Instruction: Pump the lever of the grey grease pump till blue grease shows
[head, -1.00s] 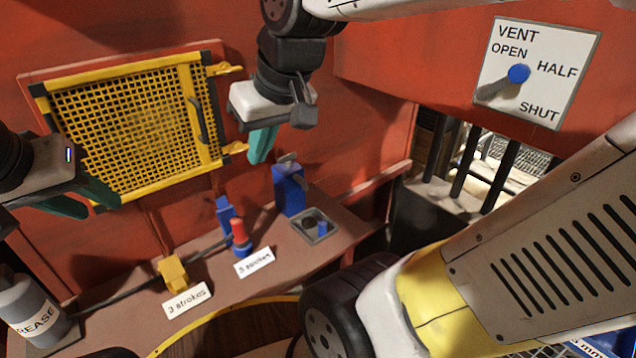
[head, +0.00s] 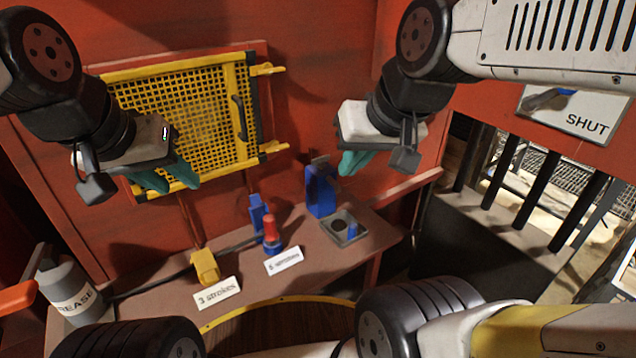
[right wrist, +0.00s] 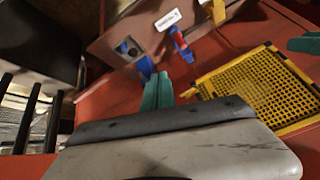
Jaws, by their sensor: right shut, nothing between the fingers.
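The grey grease pump (head: 68,292), a cylinder marked GREASE, stands at the left end of the bench in the head view. A red-orange handle (head: 14,298) reaches in from the left edge beside it; how it joins the pump is out of view. A dark hose runs from near the pump to a yellow block (head: 205,266). I see no blue grease at the block. My left gripper (head: 169,180) is open and empty in front of the yellow mesh guard, above and right of the pump.
The bench (head: 300,275) also holds a red-topped blue fitting (head: 270,233), a blue box (head: 321,188), a square tray (head: 357,238) and two stroke cards (head: 217,293). The yellow mesh guard (head: 190,110) hangs on the red wall. Dark bars stand at the right.

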